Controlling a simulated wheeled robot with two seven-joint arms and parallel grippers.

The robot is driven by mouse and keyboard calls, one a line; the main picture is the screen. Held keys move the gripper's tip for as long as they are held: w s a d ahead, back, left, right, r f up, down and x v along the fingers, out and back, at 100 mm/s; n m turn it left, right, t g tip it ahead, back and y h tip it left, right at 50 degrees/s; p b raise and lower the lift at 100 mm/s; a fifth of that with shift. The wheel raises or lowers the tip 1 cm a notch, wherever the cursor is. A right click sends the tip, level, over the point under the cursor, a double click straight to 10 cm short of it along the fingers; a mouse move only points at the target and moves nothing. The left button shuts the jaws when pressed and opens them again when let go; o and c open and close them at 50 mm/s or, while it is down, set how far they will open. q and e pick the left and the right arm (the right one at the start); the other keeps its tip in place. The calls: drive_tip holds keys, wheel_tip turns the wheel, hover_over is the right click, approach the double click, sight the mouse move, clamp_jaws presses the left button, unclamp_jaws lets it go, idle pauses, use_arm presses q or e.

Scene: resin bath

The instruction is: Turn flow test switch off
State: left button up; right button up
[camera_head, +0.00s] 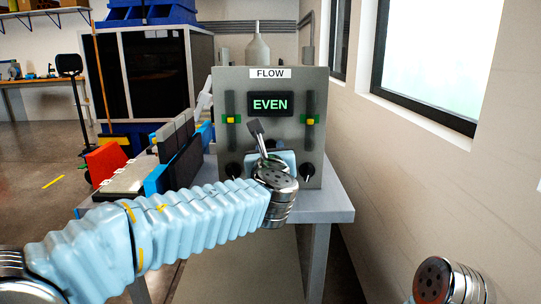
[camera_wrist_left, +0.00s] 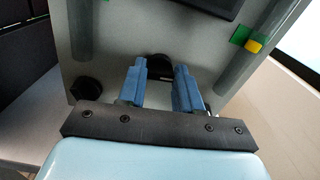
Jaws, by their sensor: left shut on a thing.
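The grey flow panel (camera_head: 228,160) stands upright on a table, with a FLOW label on top and a display (camera_head: 270,104) reading EVEN in green. My left gripper (camera_head: 286,158) is at the panel's lower middle, and the hand hides its fingers in the head view. In the left wrist view its two blue fingers (camera_wrist_left: 159,88) are on either side of a black switch (camera_wrist_left: 158,66) low on the panel, and they are shut on it. Which way the switch is turned cannot be made out. My right gripper is not in view.
Black knobs sit at the panel's lower left (camera_head: 233,170) and lower right (camera_head: 307,170). Sliders with yellow and green markers (camera_head: 230,119) (camera_head: 310,120) flank the display. A rack of dark panels (camera_head: 183,160) stands to the left. A wall with windows (camera_head: 437,50) runs along the right.

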use_arm(q)
drive_tip(key=shift+a+f+n+b, duration=0.1)
drive_tip(key=shift+f+n+b, duration=0.1)
drive_tip(key=shift+n+b, duration=3.75)
drive_tip(key=shift+a+f+n+b, duration=0.1)
drive_tip(key=shift+f+n+b, duration=0.05)
drive_tip(key=shift+n+b, duration=3.8)
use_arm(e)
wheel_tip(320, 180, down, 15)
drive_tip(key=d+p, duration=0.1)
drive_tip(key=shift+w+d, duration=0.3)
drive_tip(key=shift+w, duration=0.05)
use_arm(q)
drive_tip(key=shift+n, duration=0.6)
drive_tip(key=o, duration=1)
drive_tip(key=shift+r, duration=0.1)
drive_tip(key=shift+o, duration=0.2)
